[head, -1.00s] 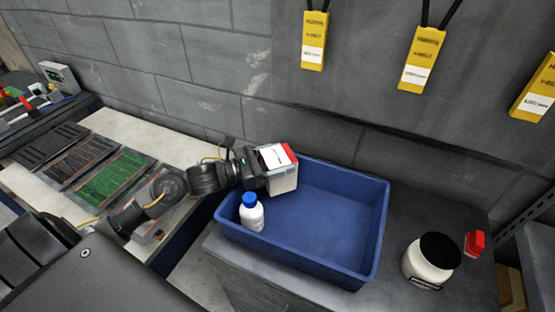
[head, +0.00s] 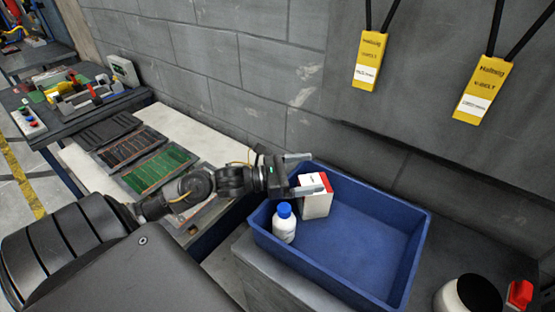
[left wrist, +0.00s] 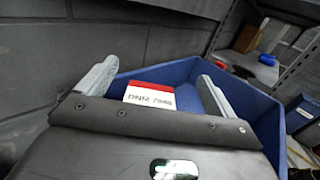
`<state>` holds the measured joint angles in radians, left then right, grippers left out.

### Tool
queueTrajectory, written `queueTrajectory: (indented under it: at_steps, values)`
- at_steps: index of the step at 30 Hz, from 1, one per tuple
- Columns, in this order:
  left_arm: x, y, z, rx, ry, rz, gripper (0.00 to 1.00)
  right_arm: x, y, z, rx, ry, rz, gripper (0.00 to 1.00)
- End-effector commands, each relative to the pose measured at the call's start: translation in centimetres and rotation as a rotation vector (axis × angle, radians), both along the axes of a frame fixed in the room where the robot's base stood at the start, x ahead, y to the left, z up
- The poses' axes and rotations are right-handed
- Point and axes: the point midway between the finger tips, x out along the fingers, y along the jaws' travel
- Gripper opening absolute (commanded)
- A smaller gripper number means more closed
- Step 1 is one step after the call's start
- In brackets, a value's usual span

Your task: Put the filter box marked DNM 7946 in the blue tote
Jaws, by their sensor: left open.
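The white filter box with a red end (head: 316,195) stands in the left part of the blue tote (head: 365,252), beside a white bottle with a blue cap (head: 284,225). In the left wrist view the box (left wrist: 150,97) shows a printed label too blurred to read surely. My left gripper (head: 303,174) is open at the tote's left rim, its fingers apart and the box just beyond them. In the left wrist view the open fingers (left wrist: 152,82) frame the box, with nothing held. My right gripper is not in view.
A white jar with a black lid (head: 468,294) and a red item (head: 519,294) stand right of the tote. Yellow tags (head: 370,60) hang on the wall. A bench with green and dark panels (head: 160,168) lies to the left. The tote's right part is empty.

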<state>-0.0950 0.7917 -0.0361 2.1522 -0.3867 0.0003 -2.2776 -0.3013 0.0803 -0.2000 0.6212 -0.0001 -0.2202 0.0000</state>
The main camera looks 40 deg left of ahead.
Motion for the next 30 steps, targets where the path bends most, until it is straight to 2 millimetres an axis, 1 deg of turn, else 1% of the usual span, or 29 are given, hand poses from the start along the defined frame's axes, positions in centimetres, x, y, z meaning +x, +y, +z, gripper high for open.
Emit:
queueTrajectory:
  at_steps: [1,3,9,12,19,30]
  values:
    - [-1.1,0.9,-0.9,0.005,0.003,0.0,0.93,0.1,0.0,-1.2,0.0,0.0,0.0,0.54]
    - [-2.3,1.9,-0.8,0.006,0.002,-0.001,0.93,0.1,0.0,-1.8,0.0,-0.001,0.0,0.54]
    - [-4.8,4.0,-0.5,0.003,0.001,-0.002,0.93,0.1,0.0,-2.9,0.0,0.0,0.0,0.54]
    - [-5.6,4.8,-0.4,0.0,0.0,0.001,0.93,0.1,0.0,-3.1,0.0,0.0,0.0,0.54]
    - [-6.7,5.7,-0.1,-0.001,-0.003,0.0,0.93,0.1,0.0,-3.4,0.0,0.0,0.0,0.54]
    - [-6.8,5.8,0.0,0.0,-0.004,0.0,0.93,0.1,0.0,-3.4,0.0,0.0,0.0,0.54]
